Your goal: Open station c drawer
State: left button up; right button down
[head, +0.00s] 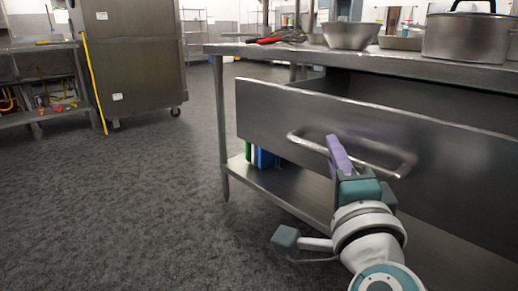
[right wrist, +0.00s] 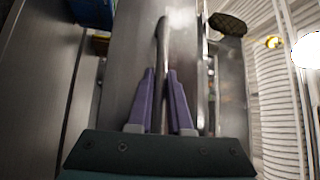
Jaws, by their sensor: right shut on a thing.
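The drawer (head: 275,115) is a wide steel front under the steel worktable (head: 225,48). It stands out from the table, with a dark gap behind its upper edge. Its bar handle (head: 402,163) runs across the front. My right gripper (head: 340,155), with purple fingers, is shut on the handle. In the right wrist view the handle (right wrist: 162,45) passes between the fingers of the right gripper (right wrist: 160,95). The drawer's inside is mostly hidden in the head view. My left gripper is not in view.
A steel bowl (head: 350,36) and a large lidded pot (head: 465,38) stand on the tabletop. Blue and green items (head: 262,157) sit on the lower shelf (head: 285,185). A tall steel cabinet (head: 135,60) on casters stands at the back left. The floor (head: 140,200) on the left is clear.

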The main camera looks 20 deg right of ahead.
jog(key=c, duration=0.8)
grip_release()
jog(key=shift+c, duration=0.2)
jog(key=shift+s, duration=0.1)
jog(key=p+v, duration=0.1)
jog(key=v, duration=0.8)
jog(key=shift+s+a, duration=0.15)
jog(key=shift+s, duration=0.2)
